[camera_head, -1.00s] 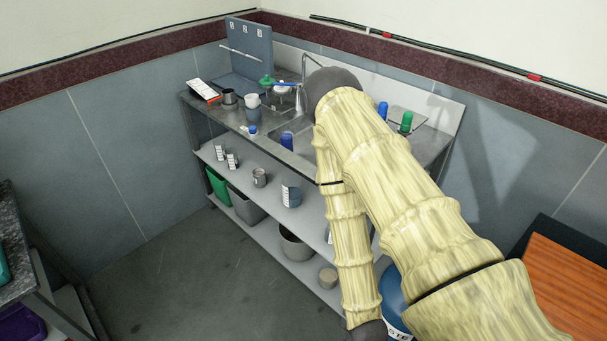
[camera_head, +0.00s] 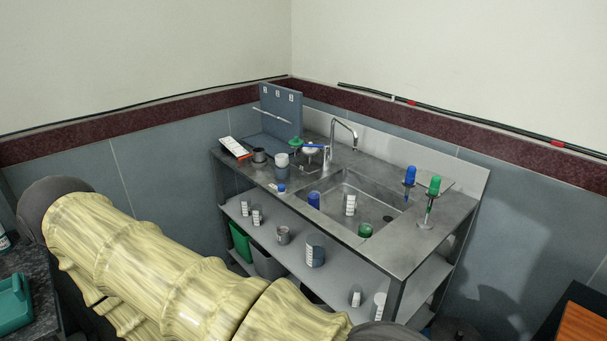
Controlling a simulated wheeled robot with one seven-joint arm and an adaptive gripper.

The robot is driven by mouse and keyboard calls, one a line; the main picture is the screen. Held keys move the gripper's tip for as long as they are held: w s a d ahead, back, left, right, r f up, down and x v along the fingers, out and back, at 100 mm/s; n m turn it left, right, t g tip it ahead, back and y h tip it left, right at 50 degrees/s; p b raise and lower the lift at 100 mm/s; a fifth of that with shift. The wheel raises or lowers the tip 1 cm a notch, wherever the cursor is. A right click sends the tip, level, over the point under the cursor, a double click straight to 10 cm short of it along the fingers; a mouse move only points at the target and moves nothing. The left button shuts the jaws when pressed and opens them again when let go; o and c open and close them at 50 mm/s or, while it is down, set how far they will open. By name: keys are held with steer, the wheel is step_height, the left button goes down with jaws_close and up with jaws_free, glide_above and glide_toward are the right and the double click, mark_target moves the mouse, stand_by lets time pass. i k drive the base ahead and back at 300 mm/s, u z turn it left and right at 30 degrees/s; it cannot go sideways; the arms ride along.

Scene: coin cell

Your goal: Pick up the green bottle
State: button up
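Several green things show. An upright green piece (camera_head: 434,186) tops a thin stand at the right end of the steel sink counter (camera_head: 405,258). A short green-topped cylinder (camera_head: 365,230) is in the sink basin (camera_head: 386,191). A green lid-like piece (camera_head: 295,142) is at the back left of the counter. I cannot tell which of these is the green bottle. My gripper is outside the view.
A blue piece on a stand (camera_head: 410,175) is left of the green one. A tall faucet (camera_head: 344,128) rises behind the sink. Cups and jars stand on the shelf (camera_head: 333,276). A green container (camera_head: 12,306) stands on a dark side table. The counter's front right is clear.

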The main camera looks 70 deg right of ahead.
mark_target(365, 229)
steer(key=u, duration=0.15)
steer(key=i, duration=1.3)
steer(key=z, duration=0.5)
steer(key=i, duration=0.65)
steer(key=z, duration=1.9)
